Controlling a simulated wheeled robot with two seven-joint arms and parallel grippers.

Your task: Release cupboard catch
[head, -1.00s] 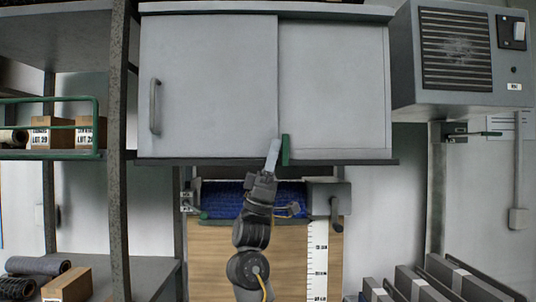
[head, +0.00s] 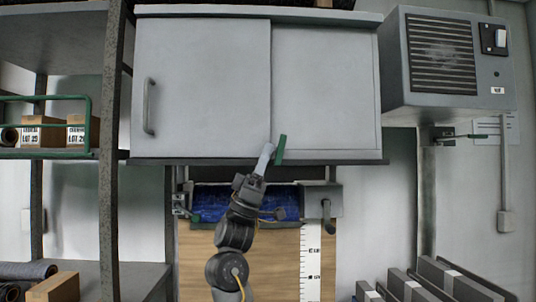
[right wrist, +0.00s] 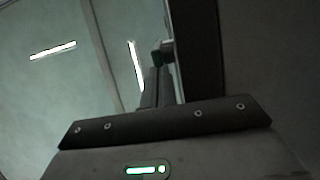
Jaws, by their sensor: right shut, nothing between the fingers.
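The grey cupboard (head: 200,80) has two sliding doors, both shut across its front. Its green catch (head: 280,150) sits at the bottom edge near where the doors meet, tilted with its top leaning right. My right gripper (head: 266,150) is shut and empty, pointing up just left of the catch. Its tips are close against the catch's left side; I cannot tell if they touch. In the right wrist view the fingers (right wrist: 155,90) reach toward a small dark green part (right wrist: 157,58), seemingly the catch. My left gripper is not in view.
The left door has a bar handle (head: 149,106). A grey vented unit (head: 440,60) hangs at right. A shelf post (head: 110,150) stands at left, with cartons on its shelf. A blue roll (head: 215,203) and a crank box (head: 320,200) sit below the cupboard.

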